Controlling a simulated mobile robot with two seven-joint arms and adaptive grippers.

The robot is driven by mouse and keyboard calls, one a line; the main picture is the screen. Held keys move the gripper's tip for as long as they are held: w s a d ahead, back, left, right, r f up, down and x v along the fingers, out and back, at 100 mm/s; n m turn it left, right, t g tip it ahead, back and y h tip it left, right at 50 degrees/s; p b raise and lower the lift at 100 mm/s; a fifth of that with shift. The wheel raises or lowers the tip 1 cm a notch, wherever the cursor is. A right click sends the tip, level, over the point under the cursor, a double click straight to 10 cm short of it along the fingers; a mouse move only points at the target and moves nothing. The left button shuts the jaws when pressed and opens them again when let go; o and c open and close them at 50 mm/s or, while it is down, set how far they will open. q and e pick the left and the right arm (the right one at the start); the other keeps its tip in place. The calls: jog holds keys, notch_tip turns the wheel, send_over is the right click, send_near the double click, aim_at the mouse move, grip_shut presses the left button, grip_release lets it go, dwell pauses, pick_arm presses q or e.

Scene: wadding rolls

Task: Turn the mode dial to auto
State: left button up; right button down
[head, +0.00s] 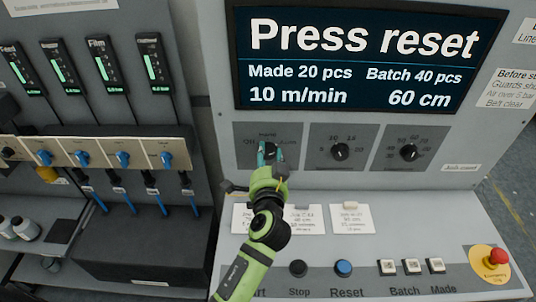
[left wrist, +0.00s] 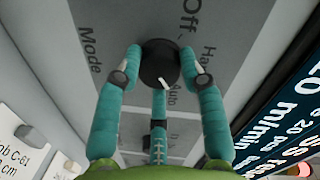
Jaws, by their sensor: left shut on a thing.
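The mode dial (left wrist: 160,62) is a round black knob with a white pointer line on a grey plate (head: 243,132). In the left wrist view the labels Off, Hand and Auto (left wrist: 173,95) stand around it, and the pointer line is toward Auto. My left gripper (head: 268,154) has its teal fingers closed around the knob; they also show in the left wrist view (left wrist: 160,72). In the head view the fingers hide most of the dial. My right gripper is in no view.
Two more dials (head: 340,152) (head: 409,153) sit to the right. The screen (head: 365,55) above reads "Press reset". Below are the black Stop button (head: 298,268), the blue Reset button (head: 343,268), and a red emergency button (head: 498,257). Blue-handled valves (head: 122,158) are at left.

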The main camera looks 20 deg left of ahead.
pick_arm(q)
jog(key=shift+a+f+m, duration=0.1)
jog(key=shift+f+m, duration=0.1)
jog(key=shift+m, duration=0.4)
jog(key=o, duration=1.1)
jog(key=shift+r, duration=0.1)
jog(key=shift+o, duration=0.2)
jog(key=v, duration=0.7)
jog(key=shift+s, duration=0.2)
